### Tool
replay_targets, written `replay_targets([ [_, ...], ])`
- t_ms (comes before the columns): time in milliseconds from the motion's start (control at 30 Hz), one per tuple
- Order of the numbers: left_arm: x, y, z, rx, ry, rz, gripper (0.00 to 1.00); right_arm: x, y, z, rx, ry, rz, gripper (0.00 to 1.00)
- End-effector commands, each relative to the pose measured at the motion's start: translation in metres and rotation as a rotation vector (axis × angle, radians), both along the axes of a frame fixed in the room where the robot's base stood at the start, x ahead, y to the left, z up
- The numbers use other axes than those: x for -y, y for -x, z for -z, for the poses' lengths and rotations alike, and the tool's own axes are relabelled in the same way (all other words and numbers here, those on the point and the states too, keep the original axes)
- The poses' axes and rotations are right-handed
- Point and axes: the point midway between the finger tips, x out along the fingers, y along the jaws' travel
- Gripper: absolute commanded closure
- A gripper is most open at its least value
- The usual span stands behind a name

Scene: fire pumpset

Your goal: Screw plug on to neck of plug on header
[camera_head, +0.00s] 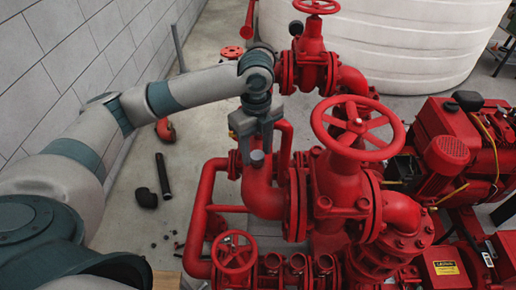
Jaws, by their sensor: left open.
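My left arm reaches in from the left, and its gripper (257,138) points down, open, over the red header pipe (264,192). A small grey round plug (257,158) stands on top of this pipe's bend, just below the fingers. The fingers look apart from the plug, though the exact gap is hard to judge from above. The neck under the plug is too small to make out, so I cannot tell how the plug sits on it. My right gripper is not in view.
A large red handwheel valve (357,130) stands close to the right, with another valve (314,60) behind. A smaller handwheel (234,252) is low in front. A red engine (450,145) is at right, a white tank (390,45) behind. Black pipe pieces (163,176) lie on the floor.

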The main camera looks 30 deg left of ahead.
Motion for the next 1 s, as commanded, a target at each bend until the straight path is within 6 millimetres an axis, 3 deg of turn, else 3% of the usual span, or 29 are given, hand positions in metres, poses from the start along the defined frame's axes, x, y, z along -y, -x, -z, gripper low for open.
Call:
replay_targets([
  [533,0.0007,-0.0015,0.0017,0.000,0.000,0.002,0.56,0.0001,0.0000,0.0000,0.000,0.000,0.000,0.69],
  [733,0.0007,-0.0014,0.0016,0.000,0.000,0.002,1.00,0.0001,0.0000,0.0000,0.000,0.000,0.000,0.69],
  [1000,0.0005,-0.0017,0.0015,0.001,0.000,0.083,1.00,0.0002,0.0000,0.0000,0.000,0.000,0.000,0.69],
])
